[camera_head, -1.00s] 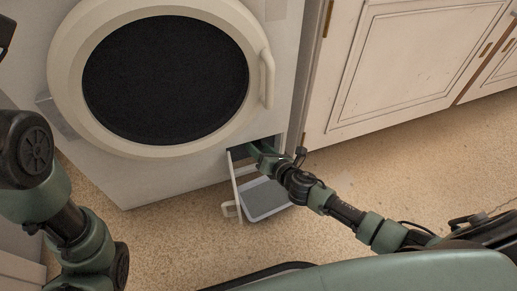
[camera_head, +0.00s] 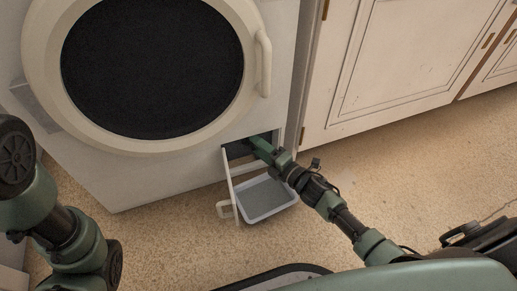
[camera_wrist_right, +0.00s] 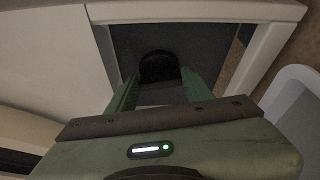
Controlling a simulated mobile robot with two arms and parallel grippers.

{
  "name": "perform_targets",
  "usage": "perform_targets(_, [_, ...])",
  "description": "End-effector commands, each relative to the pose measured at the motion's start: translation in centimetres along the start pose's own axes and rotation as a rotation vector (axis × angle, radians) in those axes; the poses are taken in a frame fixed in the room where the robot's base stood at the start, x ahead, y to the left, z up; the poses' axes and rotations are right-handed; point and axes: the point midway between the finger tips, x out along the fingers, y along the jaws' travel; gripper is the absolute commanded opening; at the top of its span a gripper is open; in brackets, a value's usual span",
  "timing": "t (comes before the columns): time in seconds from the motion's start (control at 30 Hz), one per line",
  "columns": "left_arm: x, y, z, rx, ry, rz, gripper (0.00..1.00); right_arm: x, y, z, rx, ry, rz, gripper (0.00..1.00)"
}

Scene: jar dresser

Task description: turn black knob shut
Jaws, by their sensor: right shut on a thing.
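The black knob (camera_wrist_right: 159,66) sits inside the dark compartment at the bottom of the washing machine, in the right wrist view. My right gripper (camera_wrist_right: 158,88) reaches into this compartment and is shut on the knob, one green finger on each side of it. In the head view my right gripper (camera_head: 258,146) goes into the opening at the machine's lower right, and the knob is hidden there. My left arm shows at the left edge of the head view, but its gripper is out of view.
The white washing machine (camera_head: 150,180) has a round dark door with a handle (camera_head: 264,64). The small compartment flap (camera_head: 230,184) stands open. A shallow grey tray (camera_head: 266,197) is on the floor below it. White cabinets (camera_head: 400,60) stand at right. Speckled floor is clear in front.

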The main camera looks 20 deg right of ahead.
Motion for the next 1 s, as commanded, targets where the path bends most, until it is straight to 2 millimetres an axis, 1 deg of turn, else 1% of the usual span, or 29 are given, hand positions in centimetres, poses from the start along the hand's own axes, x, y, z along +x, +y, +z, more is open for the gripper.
perform_targets(0.03, [-0.34, 0.08, -0.06, 0.000, -0.001, 0.000, 0.35, 0.00, -0.33, 0.04, 0.030, -0.003, 0.010, 0.10])
perform_targets(0.3, [-0.82, 0.17, -0.15, 0.000, -0.003, 0.000, 0.35, -0.01, -0.38, 0.05, 0.132, -0.002, 0.052, 0.10])
perform_targets(0.9, [-0.92, 0.16, -0.20, 0.000, -0.003, -0.001, 0.35, 0.00, -0.37, 0.07, 0.167, -0.003, 0.065, 0.10])
perform_targets(0.93, [-0.92, 0.16, -0.21, 0.000, -0.003, -0.001, 0.35, 0.00, -0.37, 0.07, 0.168, -0.003, 0.065, 0.56])
perform_targets(1.0, [-0.91, 0.16, -0.24, 0.000, -0.003, -0.001, 0.35, 0.00, -0.36, 0.06, 0.167, -0.003, 0.065, 0.73])
